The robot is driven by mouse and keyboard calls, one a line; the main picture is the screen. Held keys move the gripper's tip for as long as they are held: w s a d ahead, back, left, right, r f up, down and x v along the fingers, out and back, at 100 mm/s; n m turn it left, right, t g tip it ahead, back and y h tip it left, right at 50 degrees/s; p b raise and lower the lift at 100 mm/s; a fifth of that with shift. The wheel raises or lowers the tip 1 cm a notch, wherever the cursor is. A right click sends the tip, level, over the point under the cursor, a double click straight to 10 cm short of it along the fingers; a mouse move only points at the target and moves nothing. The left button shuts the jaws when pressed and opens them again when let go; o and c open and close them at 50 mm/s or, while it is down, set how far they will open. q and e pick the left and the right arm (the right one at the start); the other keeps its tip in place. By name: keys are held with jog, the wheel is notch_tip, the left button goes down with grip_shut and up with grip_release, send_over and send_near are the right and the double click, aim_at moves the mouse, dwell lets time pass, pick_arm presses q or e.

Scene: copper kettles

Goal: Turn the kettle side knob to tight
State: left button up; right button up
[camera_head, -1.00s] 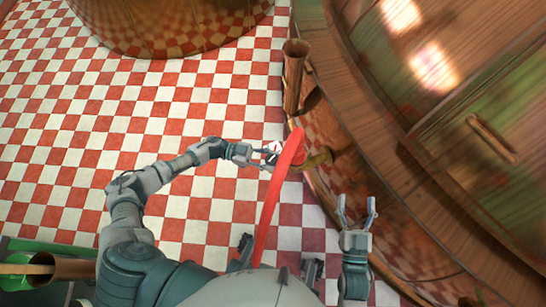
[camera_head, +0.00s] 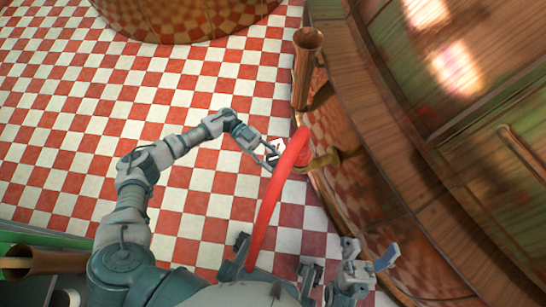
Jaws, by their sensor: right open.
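The large copper kettle (camera_head: 375,170) fills the right side, its curved wall showing below a wooden rim. A brass fitting (camera_head: 326,161) sticks out of the kettle's side, with a red ring-like part at its left end. I cannot tell whether this is the side knob. My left gripper (camera_head: 271,158) is just left of the red part, its fingers apart; contact is unclear. My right gripper (camera_head: 371,255) is open and empty at the lower right, below the fitting and close to the kettle wall.
The red-and-white checkered floor (camera_head: 90,120) is open at left. Another copper vessel (camera_head: 185,15) stands at the top.

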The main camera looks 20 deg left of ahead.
pick_arm(q)
jog(key=shift+w+a, duration=0.1)
jog(key=shift+a, duration=0.05)
jog(key=o, duration=1.2)
jog(key=shift+c, duration=0.2)
jog(key=shift+a, duration=0.1)
jog(key=v, duration=1.2)
jog(key=shift+a+f, duration=0.1)
